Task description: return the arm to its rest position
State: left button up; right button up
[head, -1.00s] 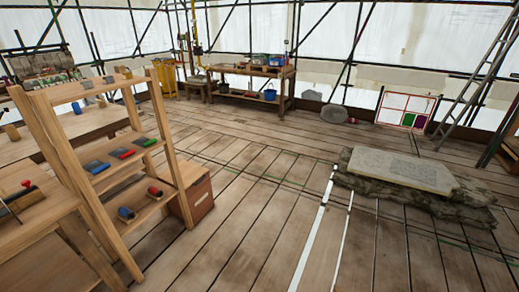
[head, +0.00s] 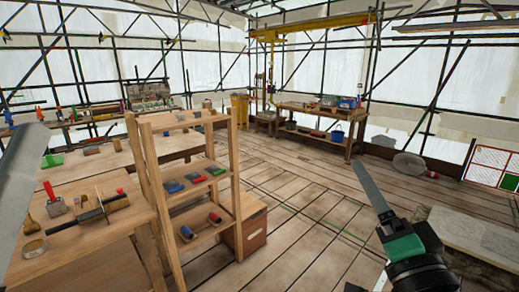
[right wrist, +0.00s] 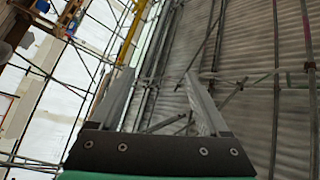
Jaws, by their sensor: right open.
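My right gripper (head: 366,180) has risen into the lower right of the head view, a long grey finger pointing up and left from a green and black body. In the right wrist view my right gripper (right wrist: 158,76) shows both grey fingers apart with nothing between them, held up in the air against scaffold poles and wall sheeting. A grey part, probably of my left arm, crosses the left edge of the head view; whether its jaws are open is not visible.
A wooden shelf rack (head: 160,190) with coloured blocks stands left of centre, beside a workbench (head: 95,250) with tools. A stone slab (head: 485,245) lies at the lower right, partly behind my right arm. A far bench (head: 310,115) stands at the back. The middle floor is open.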

jog(key=s+r+n+t+y, duration=0.1)
jog(key=s+r+n+t, duration=0.2)
jog(key=s+r+n, duration=0.45)
jog(key=s+r+n+t, duration=0.25)
jog(key=s+r, duration=0.25)
jog(key=s, duration=0.5)
notch_tip(320, 180, up, 38)
jog(key=n+p, duration=0.1)
jog(key=p, duration=3.7)
jog(key=shift+w+r, duration=0.2)
jog(key=shift+w, duration=0.1)
jog(key=o, duration=0.3)
jog(key=shift+a+f, duration=0.1)
jog(key=shift+f, duration=0.1)
jog(key=shift+o, duration=0.2)
jog(key=shift+t, duration=0.25)
